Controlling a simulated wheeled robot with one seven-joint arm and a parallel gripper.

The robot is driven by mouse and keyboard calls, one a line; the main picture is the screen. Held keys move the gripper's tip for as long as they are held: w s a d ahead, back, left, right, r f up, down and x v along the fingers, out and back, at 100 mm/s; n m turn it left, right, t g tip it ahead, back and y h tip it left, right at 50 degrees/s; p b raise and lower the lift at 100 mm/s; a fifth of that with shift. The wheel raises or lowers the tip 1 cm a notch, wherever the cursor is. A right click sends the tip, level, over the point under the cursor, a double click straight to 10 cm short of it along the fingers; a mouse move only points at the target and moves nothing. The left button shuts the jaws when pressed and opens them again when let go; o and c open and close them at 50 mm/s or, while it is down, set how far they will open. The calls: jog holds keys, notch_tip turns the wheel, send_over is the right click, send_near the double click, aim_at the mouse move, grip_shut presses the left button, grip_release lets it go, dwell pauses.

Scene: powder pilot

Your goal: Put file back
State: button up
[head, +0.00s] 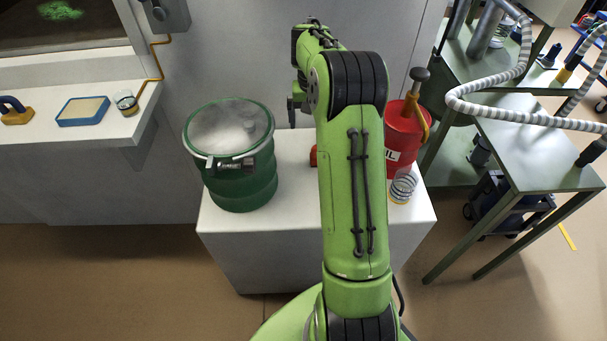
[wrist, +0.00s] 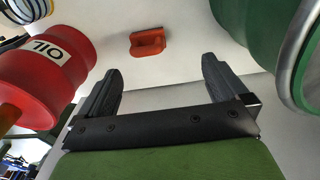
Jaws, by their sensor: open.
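I cannot make out a file in either view. A small orange-red block (wrist: 148,42) with a notched front lies on the white cabinet top, ahead of my gripper (wrist: 163,76) in the wrist view. In the head view its edge (head: 313,156) shows left of my arm, which hides the rest. My gripper is open, with nothing between its fingers, and is apart from the block. In the head view my gripper is mostly hidden behind my own wrist.
A green drum (head: 240,185) with a clamped lid stands left on the cabinet (head: 245,245). A red oil can (head: 405,135) and a glass jar (head: 403,186) stand right. A shelf (head: 60,150) at far left holds a blue tray (head: 83,111). A metal table (head: 535,150) stands right.

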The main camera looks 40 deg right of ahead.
jog(key=s+a+r+n+t+h, duration=0.1)
jog(key=s+a+r+n, duration=0.1)
jog(key=s+a+r, duration=0.6)
jog(key=s+a+r+n+t, duration=0.25)
jog(key=a+r, duration=0.25)
jog(key=a, duration=0.4)
jog(key=s+a+f+n+t, duration=0.1)
jog(key=s+a, duration=0.3)
jog(key=s, duration=0.3)
jog(key=s+a+f+n+y, duration=0.1)
jog(key=s+a, duration=0.3)
jog(key=s, duration=0.4)
jog(key=shift+a+t+y, duration=0.25)
jog(key=shift+t+y, duration=0.05)
jog(key=shift+t, duration=0.05)
jog(key=shift+n, duration=0.25)
notch_tip(320, 180, up, 10)
jog(key=p, duration=1)
jog(key=shift+s, duration=0.1)
